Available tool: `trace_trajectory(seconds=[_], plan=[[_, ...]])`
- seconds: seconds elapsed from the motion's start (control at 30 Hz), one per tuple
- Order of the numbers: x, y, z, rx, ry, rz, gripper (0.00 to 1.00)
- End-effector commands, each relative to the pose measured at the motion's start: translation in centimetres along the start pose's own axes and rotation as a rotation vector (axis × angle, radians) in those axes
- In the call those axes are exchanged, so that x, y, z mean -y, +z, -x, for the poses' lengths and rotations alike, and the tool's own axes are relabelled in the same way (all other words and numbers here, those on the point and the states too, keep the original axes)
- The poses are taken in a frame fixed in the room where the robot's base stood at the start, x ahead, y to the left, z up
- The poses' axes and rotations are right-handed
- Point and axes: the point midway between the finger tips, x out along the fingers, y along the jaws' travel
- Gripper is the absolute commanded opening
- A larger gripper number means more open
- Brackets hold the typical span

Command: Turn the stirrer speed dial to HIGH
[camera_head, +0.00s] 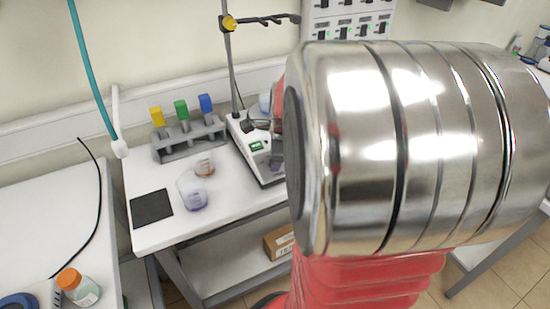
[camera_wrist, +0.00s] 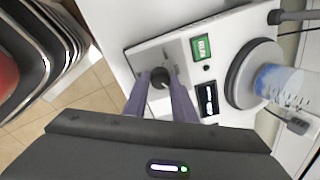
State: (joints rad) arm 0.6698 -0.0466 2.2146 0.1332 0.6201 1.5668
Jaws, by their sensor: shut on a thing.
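The stirrer (camera_head: 246,137) is a white and grey unit on the bench, partly hidden behind my arm in the head view. In the wrist view its panel (camera_wrist: 147,56) carries a dark round speed dial (camera_wrist: 160,77), a lit green display (camera_wrist: 202,47) and a black switch panel (camera_wrist: 208,98). My gripper (camera_wrist: 160,84) is shut on the dial, one finger on each side of it. The dial's markings are too small to read, so its setting cannot be told. A beaker of bluish liquid (camera_wrist: 280,84) stands on the round plate (camera_wrist: 240,76).
A rack (camera_head: 190,138) with yellow, green and blue-topped items stands at the back left. Two small vessels, one with purple liquid (camera_head: 195,200), and a black pad (camera_head: 151,207) lie on the bench. A stand (camera_head: 229,60) with a clamp rises behind the stirrer.

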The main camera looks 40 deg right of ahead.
Motion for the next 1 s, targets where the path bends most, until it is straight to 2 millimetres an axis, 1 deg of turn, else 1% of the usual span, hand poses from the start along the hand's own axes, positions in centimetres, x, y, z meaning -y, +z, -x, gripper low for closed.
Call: trace_trajectory(seconds=[0.37,0.4,0.6,0.67,1.0], plan=[[0.01,-0.05,0.01,-0.001,0.000,-0.009,0.02],[0.00,-0.05,0.01,-0.001,0.000,-0.009,0.25],[-0.01,-0.02,0.01,-0.001,0.001,-0.009,0.39],[-0.01,-0.02,0.00,0.000,0.001,-0.008,0.43],[0.02,0.01,0.29,0.000,0.000,-0.008,0.43]])
